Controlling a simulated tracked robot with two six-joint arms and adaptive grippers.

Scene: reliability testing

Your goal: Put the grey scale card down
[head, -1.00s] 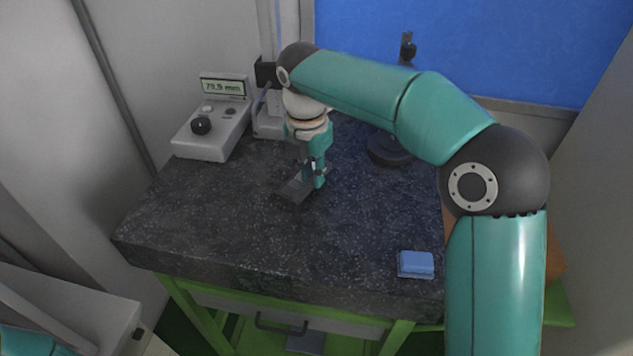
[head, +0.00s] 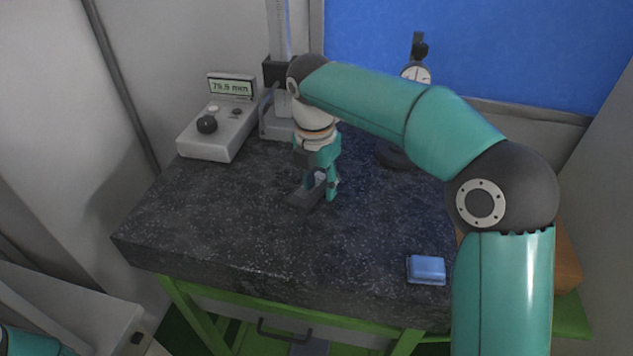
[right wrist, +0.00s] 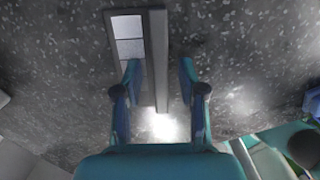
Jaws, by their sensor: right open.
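The grey scale card (right wrist: 128,48) shows in the right wrist view as a dark strip with white-to-grey patches, beside a raised dark bar (right wrist: 158,60). In the head view a small dark piece (head: 303,198) lies on the stone slab under my right gripper. My right gripper (head: 322,190) points down at it. In the wrist view my right gripper (right wrist: 160,85) is open, its fingers on either side of the bar and the near part of the card. I cannot tell whether a finger touches them. My left gripper is out of view.
The dark speckled slab (head: 230,225) is clear at the front and left. A grey readout box (head: 218,130) stands at the back left, and a dial gauge stand (head: 393,156) behind my right arm. A blue block (head: 427,269) lies near the front right edge.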

